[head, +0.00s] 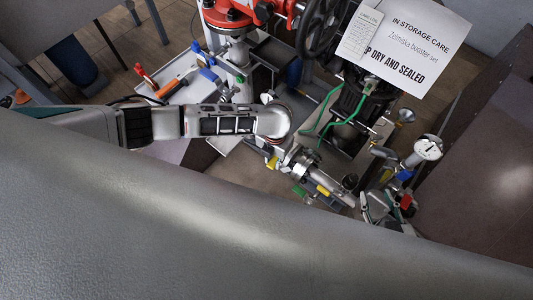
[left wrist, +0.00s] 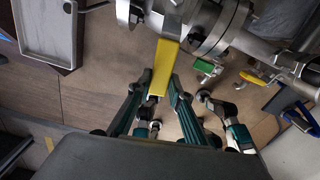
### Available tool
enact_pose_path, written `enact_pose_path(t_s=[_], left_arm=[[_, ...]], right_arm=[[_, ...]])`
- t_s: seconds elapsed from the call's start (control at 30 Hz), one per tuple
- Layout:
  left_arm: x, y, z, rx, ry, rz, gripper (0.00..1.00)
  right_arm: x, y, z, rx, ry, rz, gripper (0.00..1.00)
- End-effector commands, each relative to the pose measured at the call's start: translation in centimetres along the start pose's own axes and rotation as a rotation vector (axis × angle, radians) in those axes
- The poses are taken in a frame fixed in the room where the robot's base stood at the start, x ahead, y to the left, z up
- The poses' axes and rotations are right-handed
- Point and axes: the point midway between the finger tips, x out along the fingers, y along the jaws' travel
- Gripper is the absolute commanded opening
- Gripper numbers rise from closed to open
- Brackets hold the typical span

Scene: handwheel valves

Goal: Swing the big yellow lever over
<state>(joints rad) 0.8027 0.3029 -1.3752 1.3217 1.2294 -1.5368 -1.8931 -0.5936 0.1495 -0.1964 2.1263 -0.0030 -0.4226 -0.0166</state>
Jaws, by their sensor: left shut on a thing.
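The big yellow lever (left wrist: 163,66) hangs from a steel valve body (left wrist: 208,28) in the left wrist view. Its free end lies between the fingers of my left gripper (left wrist: 155,88), which is shut on it. In the head view only a small piece of the yellow lever (head: 272,162) shows below my left wrist, and the fingertips there are hidden. My right gripper (head: 387,206) is at the lower right in the head view, close to small valve parts. It is too small and cluttered to tell whether it is open or shut.
A smaller yellow handle (head: 322,190) and a green handle (head: 299,191) sit near the pipe. A gauge (head: 428,149) stands at the right. A paper sign (head: 405,45), black handwheel (head: 320,25) and red valve (head: 228,15) are behind. A tool tray (head: 190,88) lies left.

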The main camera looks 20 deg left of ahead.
Motion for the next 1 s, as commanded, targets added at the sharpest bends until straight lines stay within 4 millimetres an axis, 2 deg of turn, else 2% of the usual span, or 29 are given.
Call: enact_pose_path(t_s=[0.1, 0.13, 0.2, 0.57, 1.0], left_arm=[[0.2, 1.4, 0.1, 0.103, 0.000, 0.001, 0.04], [0.1, 1.4, 0.1, 0.118, -0.001, 0.000, 0.22], [0.0, 1.2, 0.1, 0.112, -0.002, 0.000, 0.37], [-0.1, 1.2, 0.1, 0.109, -0.002, 0.000, 0.37], [-3.1, 1.2, 0.2, 0.108, -0.005, 0.001, 0.37]], right_arm=[[0.1, -0.3, 0.8, 0.002, -0.009, -0.003, 0.37], [0.2, -0.3, 0.8, 0.002, -0.010, -0.003, 0.37], [0.1, -0.2, 0.6, 0.001, -0.007, -0.002, 0.37], [0.1, -0.1, 0.5, 0.001, -0.005, -0.002, 0.37], [-0.7, 0.9, -3.0, -0.006, 0.032, 0.011, 0.37]])
